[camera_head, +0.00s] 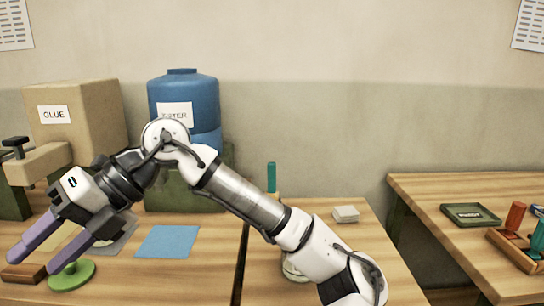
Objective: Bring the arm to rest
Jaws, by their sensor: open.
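My gripper (43,257) is at the left of the head view, over the left part of the wooden workbench (212,270). Its two purple-grey fingers point down and to the left. They are spread apart, and I see nothing held between them. My arm reaches from the lower right, up to a bent joint in front of the blue container, then down to the gripper. A green round piece (73,277) lies on the bench just below the fingers. I cannot tell how far above the bench the fingertips are.
A cardboard-coloured box labelled GLUE (85,105) and a blue container (190,95) stand behind my arm. A blue square sheet (168,242) lies flat on the bench. A white block (345,214) sits farther right. The right table holds a green tray (470,207) and a wooden rack (516,250).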

